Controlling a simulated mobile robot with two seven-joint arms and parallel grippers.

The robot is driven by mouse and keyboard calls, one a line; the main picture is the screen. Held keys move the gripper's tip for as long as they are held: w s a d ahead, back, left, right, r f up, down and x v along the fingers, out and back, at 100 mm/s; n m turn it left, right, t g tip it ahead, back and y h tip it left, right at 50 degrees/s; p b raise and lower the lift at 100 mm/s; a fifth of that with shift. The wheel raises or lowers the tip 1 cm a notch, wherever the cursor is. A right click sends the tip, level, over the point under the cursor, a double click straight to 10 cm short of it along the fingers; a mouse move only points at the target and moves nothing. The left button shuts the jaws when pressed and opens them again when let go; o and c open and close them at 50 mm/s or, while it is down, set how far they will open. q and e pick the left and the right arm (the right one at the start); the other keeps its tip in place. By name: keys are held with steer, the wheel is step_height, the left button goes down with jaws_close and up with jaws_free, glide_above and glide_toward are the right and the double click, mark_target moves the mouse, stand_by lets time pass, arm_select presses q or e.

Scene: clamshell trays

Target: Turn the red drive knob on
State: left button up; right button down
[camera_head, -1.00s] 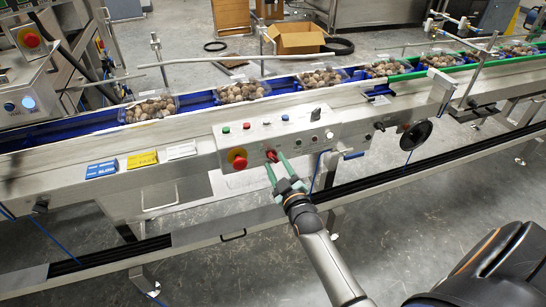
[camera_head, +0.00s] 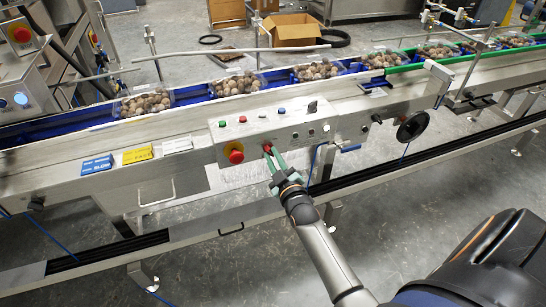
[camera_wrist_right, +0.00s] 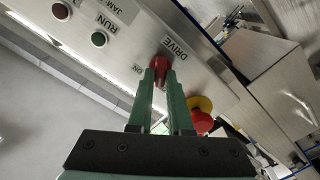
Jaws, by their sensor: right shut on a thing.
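The red drive knob (camera_head: 267,148) sits on the front face of the steel control box, right of the emergency stop. In the right wrist view the knob (camera_wrist_right: 160,65) shows between my fingertips, beside the printed word DRIVE. My right gripper (camera_head: 270,158) has its green fingers shut on the knob; they also show in the right wrist view (camera_wrist_right: 160,85). The fingers hide part of the knob, and I cannot tell its exact angle. My left gripper is not in view.
A red emergency stop (camera_head: 236,156) on a yellow disc is close left of the knob. Small buttons and a black switch (camera_head: 312,106) are on the box top. Behind runs a blue conveyor (camera_head: 192,100) with clamshell trays. A black handwheel (camera_head: 412,127) is to the right.

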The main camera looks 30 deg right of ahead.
steer(key=shift+r+m, duration=0.1)
steer(key=shift+m, duration=0.3)
steer(key=shift+m+p, duration=0.3)
steer(key=shift+p, duration=0.1)
steer(key=shift+r+m+p, duration=0.1)
steer(key=shift+m+p, duration=0.45)
steer(key=shift+m, duration=0.55)
steer(key=m+p, duration=0.1)
steer(key=m, duration=0.1)
steer(key=shift+d+m, duration=0.1)
steer(key=shift+m, duration=0.3)
steer(key=m+p, duration=0.1)
steer(key=m, duration=0.6)
steer(key=shift+d+m, duration=0.1)
steer(key=shift+m, duration=0.4)
